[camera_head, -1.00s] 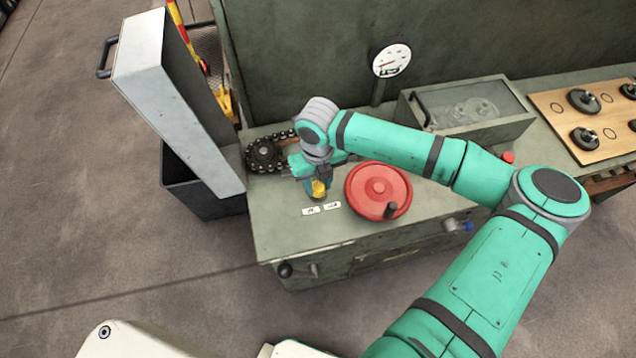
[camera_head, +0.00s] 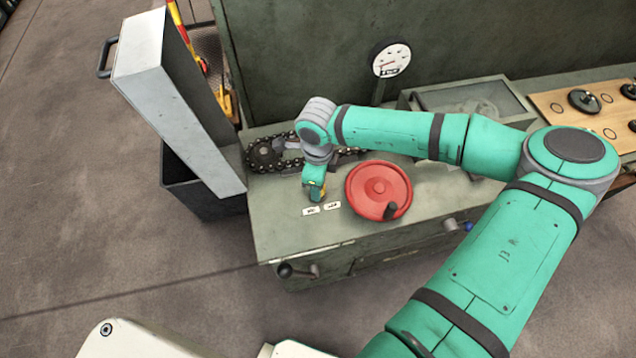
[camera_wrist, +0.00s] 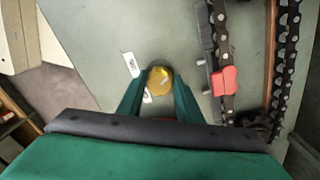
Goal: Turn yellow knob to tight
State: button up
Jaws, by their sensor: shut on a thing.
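The yellow knob (camera_wrist: 159,80) stands on the green bench top (camera_head: 285,225). In the wrist view it sits between the two green fingers of my gripper (camera_wrist: 160,90), and they are shut on it. In the head view my gripper (camera_head: 315,192) points down at the bench and hides most of the knob. Two small white labels (camera_head: 332,205) lie in front of the knob. In the wrist view one label (camera_wrist: 131,64) shows left of the knob, the other is partly hidden by a finger. Their writing is too small to read.
A red handwheel (camera_head: 375,180) stands close to the right of my gripper. A chain on a sprocket (camera_head: 262,155) lies behind and left. A gauge (camera_head: 390,60), a clear-topped box (camera_head: 470,103) and a wooden board (camera_head: 560,110) are farther off. A grey panel (camera_head: 170,90) rises at the left.

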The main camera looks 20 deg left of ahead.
jog(key=n, duration=0.3)
jog(key=shift+w+a+r, duration=0.1)
jog(key=n, duration=0.3)
jog(key=shift+n, duration=0.3)
jog(key=n, duration=0.5)
jog(key=shift+n, duration=0.4)
jog(key=o, duration=1)
jog(key=shift+o, duration=0.2)
notch_tip(320, 180, up, 11)
jog(key=shift+f, duration=0.2)
